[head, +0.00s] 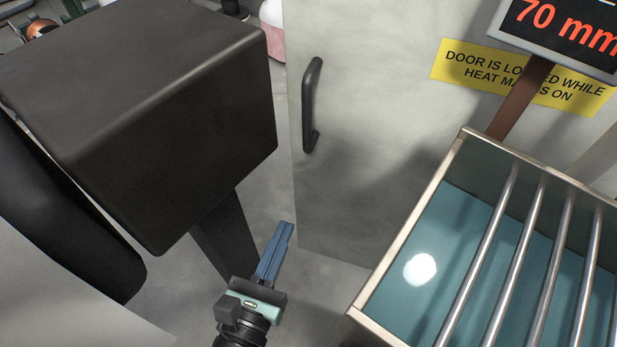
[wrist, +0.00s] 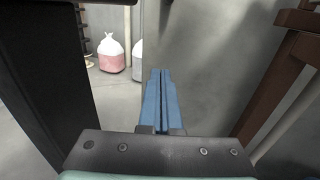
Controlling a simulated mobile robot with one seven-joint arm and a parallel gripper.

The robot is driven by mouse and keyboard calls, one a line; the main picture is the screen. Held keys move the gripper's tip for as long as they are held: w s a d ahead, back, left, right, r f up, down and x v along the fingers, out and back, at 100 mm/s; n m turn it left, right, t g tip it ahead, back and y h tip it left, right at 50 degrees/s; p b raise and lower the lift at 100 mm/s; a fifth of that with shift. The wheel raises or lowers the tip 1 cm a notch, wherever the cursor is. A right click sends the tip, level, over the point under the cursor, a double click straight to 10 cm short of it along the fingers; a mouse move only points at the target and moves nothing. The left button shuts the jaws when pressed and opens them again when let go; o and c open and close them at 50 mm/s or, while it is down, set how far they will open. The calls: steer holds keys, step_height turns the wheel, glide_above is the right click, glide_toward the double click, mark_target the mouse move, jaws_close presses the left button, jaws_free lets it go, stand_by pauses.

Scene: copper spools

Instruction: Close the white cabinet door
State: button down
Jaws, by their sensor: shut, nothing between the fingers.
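The white cabinet door (head: 375,120) stands upright in the middle of the head view, with a black bar handle (head: 311,105) near its left edge. A yellow sign about the door being locked is on its upper right part. In the wrist view the pale door panel (wrist: 210,65) fills the middle right. My gripper (head: 287,228) has blue fingers pressed together, empty, low and to the left of the door's bottom edge in the head view. It also shows in the wrist view (wrist: 160,72), pointing toward the panel's left edge. I cannot tell whether the fingertips touch the door.
A dark box on a post (head: 150,110) stands left of the door. A teal-lined tray with metal bars (head: 408,235) is at the right, under a display reading 70 mm (head: 570,28). Tied bags (wrist: 112,55) lie on the floor beyond. A brown rack (wrist: 285,75) is at right.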

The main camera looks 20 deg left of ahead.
mark_target(311, 167)
steer(key=w, duration=1.1)
steer(key=shift+w+d, duration=0.35)
steer(key=shift+w, duration=0.1)
